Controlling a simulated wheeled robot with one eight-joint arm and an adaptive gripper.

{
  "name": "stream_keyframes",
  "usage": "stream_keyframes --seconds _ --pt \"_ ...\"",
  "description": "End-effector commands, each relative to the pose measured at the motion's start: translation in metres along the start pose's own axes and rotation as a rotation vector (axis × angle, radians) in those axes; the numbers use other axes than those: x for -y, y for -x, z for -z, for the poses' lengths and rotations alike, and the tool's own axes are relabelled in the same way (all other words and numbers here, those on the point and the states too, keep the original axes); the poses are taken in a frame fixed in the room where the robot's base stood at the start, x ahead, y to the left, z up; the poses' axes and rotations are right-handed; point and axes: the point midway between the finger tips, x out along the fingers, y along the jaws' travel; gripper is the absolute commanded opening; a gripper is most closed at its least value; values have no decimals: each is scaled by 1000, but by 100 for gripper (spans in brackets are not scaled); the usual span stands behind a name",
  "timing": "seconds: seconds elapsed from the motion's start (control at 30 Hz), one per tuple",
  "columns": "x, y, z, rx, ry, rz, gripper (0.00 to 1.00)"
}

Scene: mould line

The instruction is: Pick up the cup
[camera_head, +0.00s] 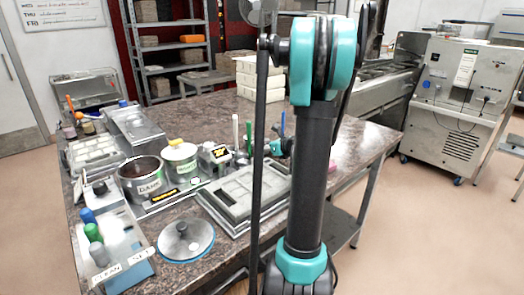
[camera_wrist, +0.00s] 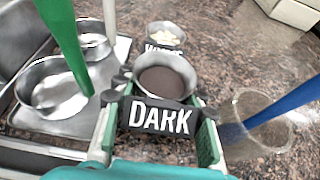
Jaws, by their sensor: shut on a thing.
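A small round metal cup (camera_wrist: 165,80) with dark brown contents sits in the middle of the wrist view. A black label reading DARK is on its near side. My gripper (camera_wrist: 162,98) has its green fingers on the left and right sides of this cup and is shut on it. The cup looks upright; I cannot tell whether it is clear of the table. In the head view, part of my gripper (camera_head: 279,146) shows above the table's right half, and my arm hides the cup there.
Behind stands a second cup (camera_wrist: 165,36) with pale contents and a partly hidden label. A clear container (camera_wrist: 255,120) with a blue-handled tool is close on the right. A metal pan (camera_wrist: 52,88) and a green handle (camera_wrist: 66,42) are at left. A mould tray (camera_head: 243,195) lies on the speckled table (camera_head: 215,232).

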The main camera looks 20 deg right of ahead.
Motion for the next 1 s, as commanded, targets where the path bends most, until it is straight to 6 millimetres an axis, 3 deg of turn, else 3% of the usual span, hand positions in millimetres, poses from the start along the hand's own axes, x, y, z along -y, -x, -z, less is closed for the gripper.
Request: stream_keyframes --seconds 0.27,0.7,1.0 --pt "-1 17 -39 0 0 0 8" --pt "-1 50 -120 0 0 0 8" --pt "0 66 -158 0 0 0 8"
